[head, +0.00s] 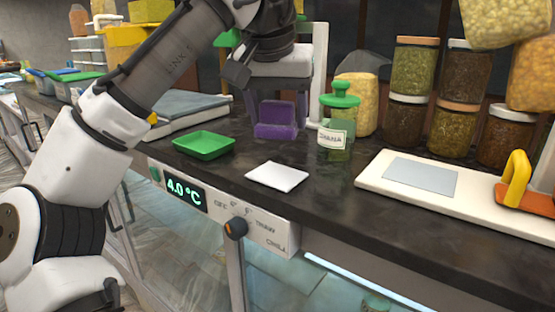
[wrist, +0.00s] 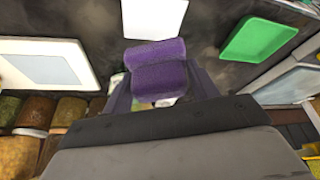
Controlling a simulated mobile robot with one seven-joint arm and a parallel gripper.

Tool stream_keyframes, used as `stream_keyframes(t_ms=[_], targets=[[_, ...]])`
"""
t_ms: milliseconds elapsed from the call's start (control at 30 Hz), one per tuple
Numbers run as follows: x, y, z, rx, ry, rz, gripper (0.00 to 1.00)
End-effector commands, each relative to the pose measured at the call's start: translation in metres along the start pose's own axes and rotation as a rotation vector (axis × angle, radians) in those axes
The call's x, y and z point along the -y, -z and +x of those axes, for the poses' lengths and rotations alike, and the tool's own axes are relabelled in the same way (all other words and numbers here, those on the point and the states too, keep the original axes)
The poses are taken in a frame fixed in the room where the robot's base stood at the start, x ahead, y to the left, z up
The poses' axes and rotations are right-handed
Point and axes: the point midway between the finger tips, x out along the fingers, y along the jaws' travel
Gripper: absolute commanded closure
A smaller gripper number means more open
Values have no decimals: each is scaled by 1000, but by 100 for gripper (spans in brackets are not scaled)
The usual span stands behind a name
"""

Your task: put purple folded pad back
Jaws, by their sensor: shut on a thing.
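The purple folded pad (head: 276,118) is between the fingers of my gripper (head: 277,108), near the back of the dark counter. It is L-shaped, with an upright part and a lower front part. In the wrist view the pad (wrist: 158,72) sits between the fingertips of my gripper (wrist: 160,88), which is shut on it. The pad's underside is very near the counter top; I cannot tell whether it touches. A flat white square (head: 277,176) lies in front of it by the counter's front edge, and also shows in the wrist view (wrist: 153,17).
A green tray (head: 204,146) lies to the left. A green-lidded labelled jar (head: 337,118) stands close on the right. Stacked jars (head: 455,128) fill the back right. A white board (head: 375,178) with a grey plate lies at the right. Bare counter surrounds the white square.

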Motion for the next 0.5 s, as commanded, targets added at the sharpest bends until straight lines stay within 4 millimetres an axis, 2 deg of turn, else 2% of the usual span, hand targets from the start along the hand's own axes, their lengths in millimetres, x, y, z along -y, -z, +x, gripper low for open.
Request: stream_keyframes(t_ms=[100, 267, 500], targets=[[1, -8, 18, 1, 2, 0, 62], [0, -12, 29, 0, 1, 0, 62], [1, -25, 59, 1, 2, -1, 62]])
